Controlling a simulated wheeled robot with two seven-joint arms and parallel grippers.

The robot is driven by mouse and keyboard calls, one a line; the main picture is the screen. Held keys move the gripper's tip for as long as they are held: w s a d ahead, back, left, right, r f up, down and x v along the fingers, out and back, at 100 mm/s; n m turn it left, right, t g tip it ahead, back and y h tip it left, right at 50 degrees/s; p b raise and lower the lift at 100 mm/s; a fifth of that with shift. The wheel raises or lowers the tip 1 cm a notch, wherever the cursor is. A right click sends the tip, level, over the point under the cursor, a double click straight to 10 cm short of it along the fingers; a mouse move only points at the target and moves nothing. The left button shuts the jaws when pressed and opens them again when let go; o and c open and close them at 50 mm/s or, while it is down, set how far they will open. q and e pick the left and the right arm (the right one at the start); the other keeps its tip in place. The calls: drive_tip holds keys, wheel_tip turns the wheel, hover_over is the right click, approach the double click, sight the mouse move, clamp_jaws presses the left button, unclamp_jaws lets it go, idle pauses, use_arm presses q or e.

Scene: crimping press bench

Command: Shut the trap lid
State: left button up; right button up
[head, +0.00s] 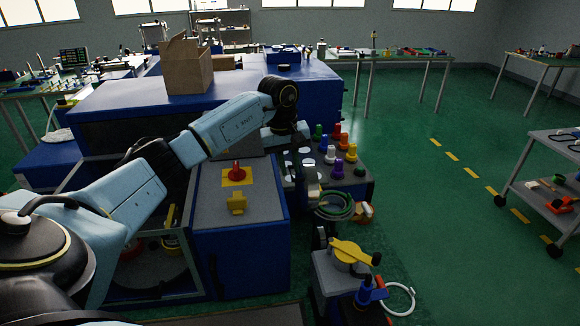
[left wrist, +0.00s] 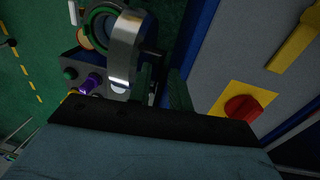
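My left gripper (head: 299,168) reaches down from above at the right end of the blue press bench, beside a panel of coloured knobs. In the left wrist view its two dark fingers (left wrist: 161,92) are apart, with a narrow gap and no clear object between them. A curved shiny metal piece (left wrist: 124,48) stands just left of the fingers, over a round green-rimmed opening (left wrist: 92,22). In the head view a green ring (head: 334,206) lies just below and right of the gripper. I cannot tell for sure which part is the trap lid. My right gripper is out of view.
A blue cabinet (head: 240,258) carries a red knob (head: 236,172) and a yellow handle (head: 237,203). Several coloured knobs (head: 330,155) stand right of the gripper. A yellow lever (head: 352,253) sits on a grey box in front. The green floor (head: 440,240) to the right is clear.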

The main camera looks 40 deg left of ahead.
use_arm(q)
drive_tip(key=shift+f, duration=0.5)
clamp_jaws()
